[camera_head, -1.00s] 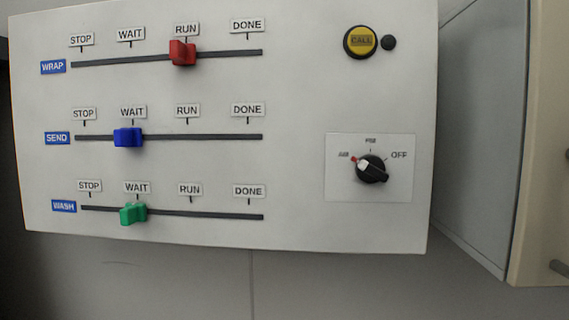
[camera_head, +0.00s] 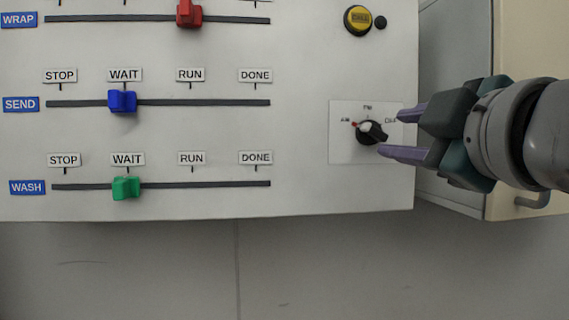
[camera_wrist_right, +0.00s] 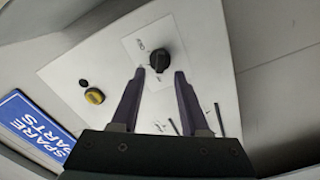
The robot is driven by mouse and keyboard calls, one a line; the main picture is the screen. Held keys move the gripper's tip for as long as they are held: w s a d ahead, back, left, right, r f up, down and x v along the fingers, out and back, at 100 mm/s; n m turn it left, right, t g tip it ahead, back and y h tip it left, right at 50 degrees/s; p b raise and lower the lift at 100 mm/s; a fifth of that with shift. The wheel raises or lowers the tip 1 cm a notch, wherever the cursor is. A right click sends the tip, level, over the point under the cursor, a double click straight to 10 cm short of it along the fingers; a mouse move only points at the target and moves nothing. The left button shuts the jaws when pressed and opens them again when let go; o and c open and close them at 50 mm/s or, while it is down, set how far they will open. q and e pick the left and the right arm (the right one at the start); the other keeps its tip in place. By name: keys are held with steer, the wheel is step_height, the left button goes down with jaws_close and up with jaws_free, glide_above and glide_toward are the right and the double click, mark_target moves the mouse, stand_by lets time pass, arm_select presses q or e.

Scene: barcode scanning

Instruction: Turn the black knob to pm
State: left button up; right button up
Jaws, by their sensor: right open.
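The black knob (camera_head: 371,132) sits on a white square plate (camera_head: 345,150) at the panel's lower right. Its red and white pointer points left, toward the AM label; the PM label (camera_head: 367,107) is above it and OFF is to its right. My right gripper (camera_head: 391,132) comes in from the right, open and empty, with its purple fingertips just off the knob. In the right wrist view the knob (camera_wrist_right: 160,61) shows just past the fingertips, roughly centred between them. Contact cannot be told. My left gripper is out of view.
Red (camera_head: 189,14), blue (camera_head: 122,101) and green (camera_head: 126,188) sliders are on the panel left of the knob. A yellow call button (camera_head: 358,20) is above the knob. A cabinet (camera_head: 455,190) stands at the right. A blue spare parts sign (camera_wrist_right: 35,128) shows in the wrist view.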

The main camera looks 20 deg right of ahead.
mark_target(379, 133)
steer(key=shift+w+d+f+b, duration=0.1)
steer(key=shift+w+f+b, duration=0.05)
steer(key=shift+w+b, duration=0.35)
steer(key=shift+w+d+f+b, duration=0.1)
steer(key=shift+w+b, duration=0.15)
steer(key=shift+b, duration=0.35)
steer(key=shift+w+d+r+p, duration=0.15)
steer(key=shift+w+r+p, duration=0.3)
steer(key=shift+w+p, duration=0.3)
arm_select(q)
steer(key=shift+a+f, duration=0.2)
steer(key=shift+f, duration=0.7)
arm_select(e)
steer(key=shift+w+d+f, duration=0.1)
steer(key=shift+w+f, duration=0.05)
steer(key=shift+w, duration=0.4)
steer(key=c, duration=0.7)
jaws_close()
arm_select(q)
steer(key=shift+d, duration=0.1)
